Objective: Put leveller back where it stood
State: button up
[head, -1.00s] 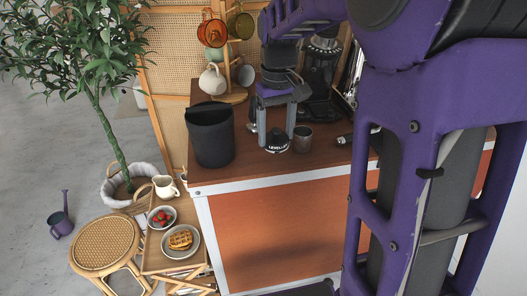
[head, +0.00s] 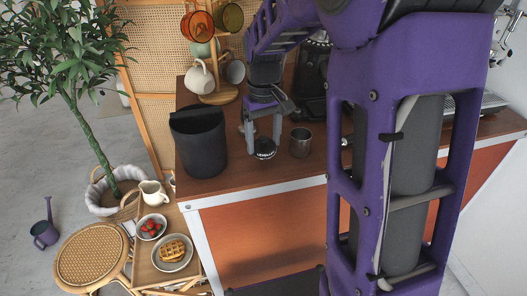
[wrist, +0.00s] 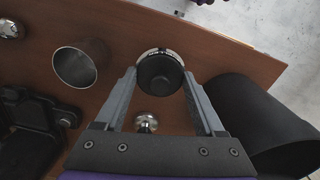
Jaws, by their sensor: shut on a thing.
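The leveller (head: 264,149) is a small round black and silver disc with white lettering on its side. My gripper (head: 264,145) points down over the wooden counter with its two grey fingers on either side of the leveller, shut on it. In the wrist view the leveller (wrist: 160,73) sits between the fingertips, its black top facing the camera. It is at or very close to the counter top; I cannot tell whether it touches.
A black bin (head: 199,142) stands left of the leveller, and a metal cup (head: 301,142) stands to its right. A small silver-topped item (wrist: 146,123) is behind the leveller. A mug tree (head: 218,95) stands farther back. The counter's front edge (head: 260,190) is close.

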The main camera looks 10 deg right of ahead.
aim_at(264, 145)
jog(key=shift+f, duration=1.65)
jog(key=shift+f, duration=0.15)
jog(key=o, duration=1.5)
jog(key=shift+o, duration=0.2)
notch_tip(264, 145, up, 12)
jog(key=shift+r+p, duration=0.15)
jog(key=shift+p, duration=0.8)
